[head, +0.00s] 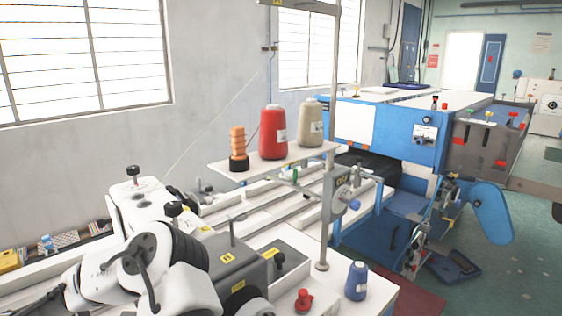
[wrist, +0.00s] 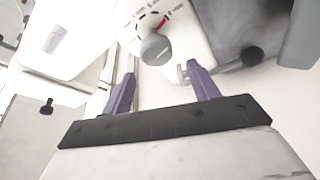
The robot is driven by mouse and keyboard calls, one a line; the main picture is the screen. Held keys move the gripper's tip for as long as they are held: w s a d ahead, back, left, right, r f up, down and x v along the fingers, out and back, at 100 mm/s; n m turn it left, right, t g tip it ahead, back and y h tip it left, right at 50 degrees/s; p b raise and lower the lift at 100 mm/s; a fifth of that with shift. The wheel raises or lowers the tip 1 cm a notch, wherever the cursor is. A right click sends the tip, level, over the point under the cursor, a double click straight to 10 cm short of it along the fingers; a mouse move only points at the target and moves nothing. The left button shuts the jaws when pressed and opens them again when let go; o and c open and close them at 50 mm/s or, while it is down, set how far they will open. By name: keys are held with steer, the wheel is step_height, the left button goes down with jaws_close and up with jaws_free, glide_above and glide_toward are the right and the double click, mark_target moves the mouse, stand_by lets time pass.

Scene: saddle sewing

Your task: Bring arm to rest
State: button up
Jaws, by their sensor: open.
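My gripper (wrist: 161,68) shows in the wrist view as two purple fingers set well apart on a dark bar. The fingers are open, and nothing is held between them. A grey round knob (wrist: 156,48) on a white part shows just beyond the fingertips; I cannot tell how far away it is. In the head view I cannot make out the gripper's fingers. White jointed parts with dark ribbed bands fill the lower left there, and I cannot tell whether they belong to my arm.
A shelf (head: 228,168) on a metal pole (head: 327,215) carries a red thread cone (head: 272,134), a beige cone (head: 310,122) and a small orange spool (head: 238,143). A blue cone (head: 356,281) stands on the white table below. A blue machine (head: 400,128) stands behind; green floor (head: 500,275) is open at right.

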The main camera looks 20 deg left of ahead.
steer(key=shift+w+d+f+m+t+y+b, duration=0.1)
steer(key=shift+w+d+m+t+y+b, duration=0.4)
steer(key=shift+m+b, duration=1.2)
steer(key=shift+w+d+r+m+t+y+b, duration=0.15)
steer(key=shift+w+m+t+y+b, duration=0.3)
steer(key=shift+m+t+b, duration=0.95)
steer(key=shift+w+d+f+m+t+y+b, duration=0.15)
steer(key=shift+w+d+m+t+y+b, duration=0.35)
steer(key=shift+m+b, duration=1.4)
steer(key=shift+w+a, duration=0.15)
steer(key=shift+w, duration=0.05)
steer(key=shift+s+f+h, duration=0.1)
steer(key=shift+f+h, duration=0.1)
steer(key=shift+h, duration=0.05)
